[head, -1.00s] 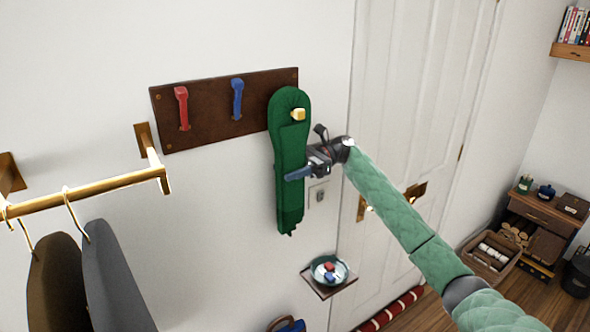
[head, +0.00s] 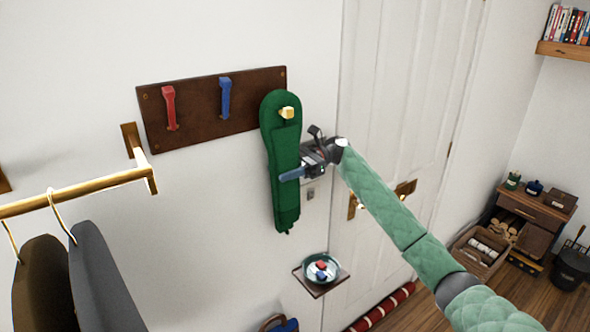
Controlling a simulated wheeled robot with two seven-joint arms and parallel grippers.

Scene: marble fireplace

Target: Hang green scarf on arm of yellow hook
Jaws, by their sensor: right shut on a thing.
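The green scarf (head: 283,150) hangs folded down the wall at the right end of a dark wooden hook board (head: 195,120). The yellow hook (head: 287,113) pokes out in front of the scarf's upper part, and the scarf's top loop arches above it. The rest of that hook is hidden by the scarf. My right gripper (head: 296,174) is shut on the scarf at about mid-length, below the hook, reaching in from the right. My left gripper is not in view.
A red hook (head: 170,108) and a blue hook (head: 225,98) are on the same board. A brass rail (head: 85,193) with dark garments stands out at left. A small shelf with a dish (head: 320,269) is below the scarf. A white door (head: 400,110) is at right.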

